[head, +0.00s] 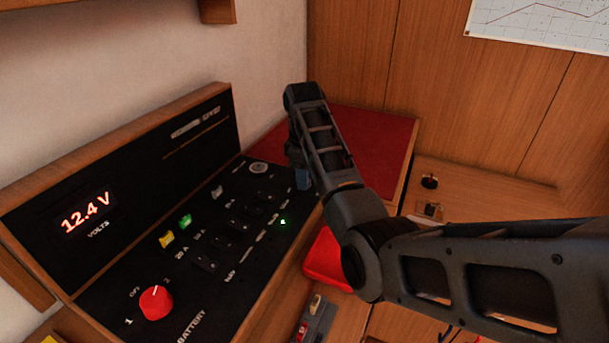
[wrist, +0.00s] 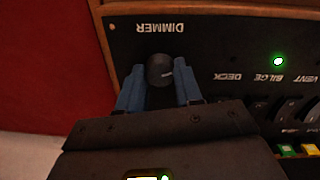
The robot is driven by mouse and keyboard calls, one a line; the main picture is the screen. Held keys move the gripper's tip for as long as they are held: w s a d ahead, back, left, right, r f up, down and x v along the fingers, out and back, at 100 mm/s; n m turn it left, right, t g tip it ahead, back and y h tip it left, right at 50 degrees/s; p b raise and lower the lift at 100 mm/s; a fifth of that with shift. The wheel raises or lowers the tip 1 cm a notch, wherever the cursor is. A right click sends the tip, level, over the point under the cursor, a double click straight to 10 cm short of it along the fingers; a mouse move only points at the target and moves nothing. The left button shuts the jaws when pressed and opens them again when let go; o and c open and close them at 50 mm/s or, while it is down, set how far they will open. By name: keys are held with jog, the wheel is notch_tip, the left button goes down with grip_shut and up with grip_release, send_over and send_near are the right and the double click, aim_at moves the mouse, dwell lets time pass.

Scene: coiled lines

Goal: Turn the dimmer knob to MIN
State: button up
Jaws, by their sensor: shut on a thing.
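The dimmer knob (wrist: 160,70) is a small dark round knob with a pale pointer line, on the black panel. In the wrist view the word DIMMER is printed beside it, upside down. The pointer line points right and slightly up in that view. My gripper (wrist: 160,84) has its blue fingers on either side of the knob, shut on it. In the head view my gripper (head: 303,179) is at the panel's far right end, and my arm hides the knob. No MIN mark can be read.
The black panel (head: 190,262) carries rows of switches, a red battery knob (head: 156,302) and a 12.4 V display (head: 86,212). A green light (wrist: 278,62) is lit near the dimmer. A red surface (head: 375,137) lies behind my arm, and a red tray (head: 322,262) sits below it.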

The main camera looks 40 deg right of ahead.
jog(key=shift+n, duration=0.9)
jog(key=shift+w, duration=0.1)
jog(key=o, duration=1)
jog(key=shift+o, duration=0.2)
